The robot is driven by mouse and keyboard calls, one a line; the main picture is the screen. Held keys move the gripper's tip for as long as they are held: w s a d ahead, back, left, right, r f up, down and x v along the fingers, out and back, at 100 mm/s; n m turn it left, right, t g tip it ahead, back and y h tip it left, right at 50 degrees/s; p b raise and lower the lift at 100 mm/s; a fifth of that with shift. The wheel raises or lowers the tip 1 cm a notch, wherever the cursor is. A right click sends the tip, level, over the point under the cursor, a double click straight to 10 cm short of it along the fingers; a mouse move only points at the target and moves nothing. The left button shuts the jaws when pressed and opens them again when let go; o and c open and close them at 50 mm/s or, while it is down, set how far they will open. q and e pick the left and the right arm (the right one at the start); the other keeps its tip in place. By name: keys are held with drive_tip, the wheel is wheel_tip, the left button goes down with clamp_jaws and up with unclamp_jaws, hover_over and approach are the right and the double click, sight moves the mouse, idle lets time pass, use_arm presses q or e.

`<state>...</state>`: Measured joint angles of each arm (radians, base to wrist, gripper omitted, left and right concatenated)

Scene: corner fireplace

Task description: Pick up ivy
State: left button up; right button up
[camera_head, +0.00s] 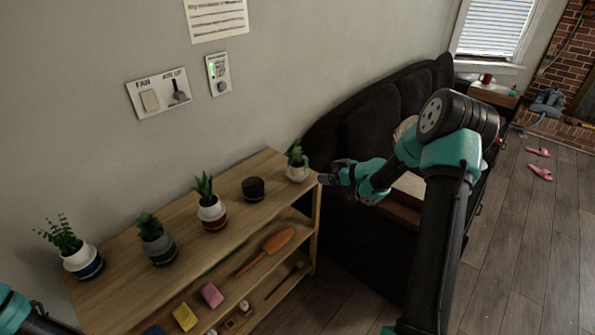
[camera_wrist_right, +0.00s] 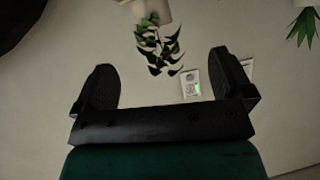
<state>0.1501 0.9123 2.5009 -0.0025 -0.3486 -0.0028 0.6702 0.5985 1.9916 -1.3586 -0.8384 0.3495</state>
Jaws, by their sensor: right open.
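The ivy (camera_head: 297,157) is a leafy green plant in a small white pot (camera_head: 298,173) at the right end of the wooden shelf's top. My right gripper (camera_head: 326,178) is open and empty just right of the pot, at about its height. In the right wrist view the ivy (camera_wrist_right: 158,50) hangs upside down in the picture, beyond and between the spread fingers (camera_wrist_right: 160,72), with its pot (camera_wrist_right: 150,10) cut by the top edge. No contact shows. Of my left arm, only a teal and black end part shows in the lower left corner; its fingers are not clear.
The shelf top (camera_head: 180,218) also holds a dark round speaker-like item (camera_head: 253,188) and several other potted plants, including a spiky one (camera_head: 211,212). An orange tool (camera_head: 264,250) lies below. A dark sofa (camera_head: 365,135) stands right behind my right gripper. The wall is behind the shelf.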

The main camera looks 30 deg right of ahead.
sight(301, 164)
drive_tip(key=shift+n+y, duration=0.3)
drive_tip(key=shift+n, duration=0.4)
drive_tip(key=d+r, duration=0.2)
drive_tip(key=r, duration=0.1)
drive_tip(key=shift+s+d, duration=0.35)
drive_tip(key=x, duration=1.2)
drive_tip(key=shift+w+f, duration=0.15)
drive_tip(key=shift+w, duration=0.05)
drive_tip(key=x, duration=0.5)
drive_tip(key=shift+d+f, duration=0.1)
drive_tip(key=shift+f, duration=0.05)
drive_tip(key=shift+c, duration=0.4)
